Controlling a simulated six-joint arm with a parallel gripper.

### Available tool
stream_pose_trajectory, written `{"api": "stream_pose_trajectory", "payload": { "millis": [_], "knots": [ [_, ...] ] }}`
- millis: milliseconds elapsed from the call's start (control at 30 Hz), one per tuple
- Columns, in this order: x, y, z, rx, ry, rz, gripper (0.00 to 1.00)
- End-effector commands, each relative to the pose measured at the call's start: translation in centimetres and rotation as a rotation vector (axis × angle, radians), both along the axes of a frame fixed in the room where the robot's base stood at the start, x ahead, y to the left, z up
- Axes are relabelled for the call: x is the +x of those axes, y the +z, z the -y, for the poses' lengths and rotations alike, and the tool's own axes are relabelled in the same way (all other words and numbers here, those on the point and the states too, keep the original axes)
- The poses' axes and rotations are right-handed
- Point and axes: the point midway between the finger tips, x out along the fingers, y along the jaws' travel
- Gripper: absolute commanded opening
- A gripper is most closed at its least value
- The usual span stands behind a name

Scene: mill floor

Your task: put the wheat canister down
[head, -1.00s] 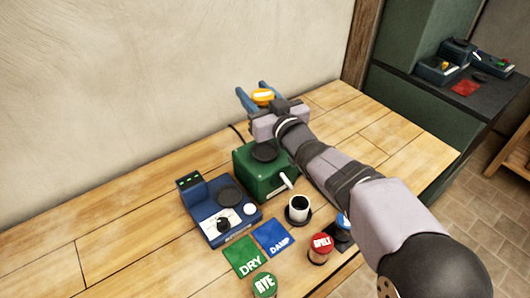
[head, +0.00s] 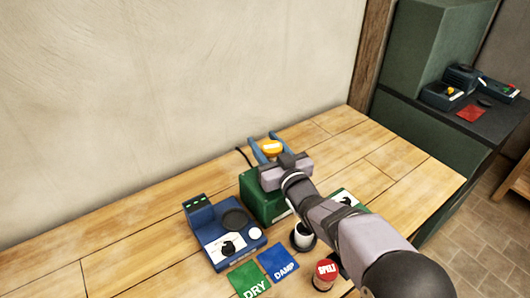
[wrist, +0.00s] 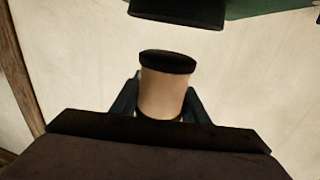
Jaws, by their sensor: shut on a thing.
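In the wrist view the canister (wrist: 165,92) shows a pale, tan body with a dark end, between the two fingers. I cannot tell the height of the canister above the box or table.
A blue scale-like device (head: 226,243) stands left of the green box. Nearer are a green DRY card (head: 248,280), a blue DAMP card (head: 279,264), a dark cup (head: 303,236) and a red-lidded SPELT canister (head: 325,275). The wooden table (head: 135,260) is clear at left and far right.

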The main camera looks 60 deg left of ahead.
Motion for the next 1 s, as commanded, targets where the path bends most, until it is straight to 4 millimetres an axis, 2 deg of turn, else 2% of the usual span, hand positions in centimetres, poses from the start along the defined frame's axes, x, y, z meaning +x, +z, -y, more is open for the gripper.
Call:
{"api": "stream_pose_trajectory", "payload": {
  "millis": [333, 800, 833, 900, 1000],
  "knots": [
    [0.0, -3.3, 0.0, 0.0, -0.001, -0.001, 0.08],
    [0.0, -4.0, 0.0, 0.002, 0.0, 0.0, 0.08],
    [0.0, -4.0, 0.0, -0.001, 0.0, -0.001, 0.48],
    [0.0, -4.0, 0.0, -0.001, 0.0, -0.001, 0.6],
    [0.0, -4.0, 0.0, -0.001, 0.0, -0.001, 0.6]
  ]
}}
